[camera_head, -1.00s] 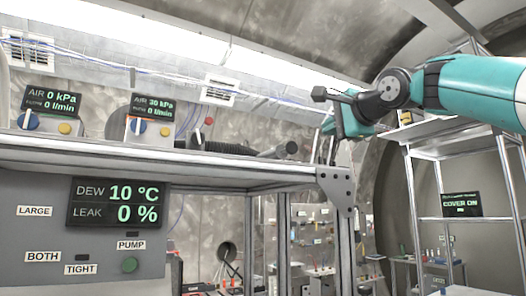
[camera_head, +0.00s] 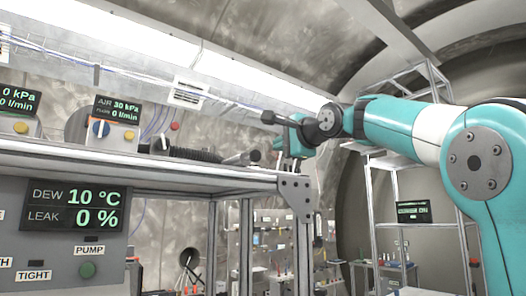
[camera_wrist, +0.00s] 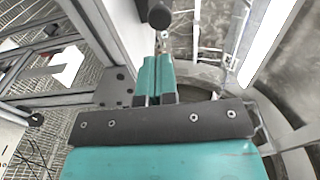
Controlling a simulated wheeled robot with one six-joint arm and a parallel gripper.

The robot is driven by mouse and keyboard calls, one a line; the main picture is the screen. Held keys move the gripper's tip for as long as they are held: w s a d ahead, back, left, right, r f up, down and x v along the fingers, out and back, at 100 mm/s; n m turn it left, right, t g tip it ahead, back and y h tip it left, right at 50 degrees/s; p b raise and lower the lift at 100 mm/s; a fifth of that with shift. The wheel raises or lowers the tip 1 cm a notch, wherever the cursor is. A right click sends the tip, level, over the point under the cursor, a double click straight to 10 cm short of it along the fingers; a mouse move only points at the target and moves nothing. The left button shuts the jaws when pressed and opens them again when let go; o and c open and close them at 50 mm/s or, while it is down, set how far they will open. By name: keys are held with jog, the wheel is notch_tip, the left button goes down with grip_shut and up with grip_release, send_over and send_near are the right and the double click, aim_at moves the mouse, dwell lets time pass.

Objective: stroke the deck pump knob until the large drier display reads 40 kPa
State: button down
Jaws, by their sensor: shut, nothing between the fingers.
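The deck display on the right (camera_head: 118,108) reads AIR 30 kPa and 0 l/min. The display at the left edge (camera_head: 18,101) reads 0 kPa. I cannot tell from labels which is the large drier's. A dark cylinder with a black round knob (camera_head: 254,156) at its right end lies along the deck (camera_head: 150,167). My gripper (camera_head: 279,158), with teal fingers, is shut and empty, just right of the knob. The wrist view shows the fingers together (camera_wrist: 158,60), apart from the ball.
A bracket (camera_head: 297,190) closes the deck's right corner. Metal shelving (camera_head: 400,185) stands at right.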

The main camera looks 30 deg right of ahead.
aim_at(256, 154)
jog(key=w+p, duration=0.3)
jog(key=w, duration=0.5)
jog(key=shift+w+r, duration=0.1)
jog(key=shift+w+f+p, duration=0.2)
jog(key=shift+w+p, duration=0.2)
jog(key=shift+w, duration=0.25)
jog(key=w+p, duration=0.2)
jog(key=w, duration=0.1)
jog(key=shift+w+r, duration=0.2)
jog(key=shift+f, duration=0.1)
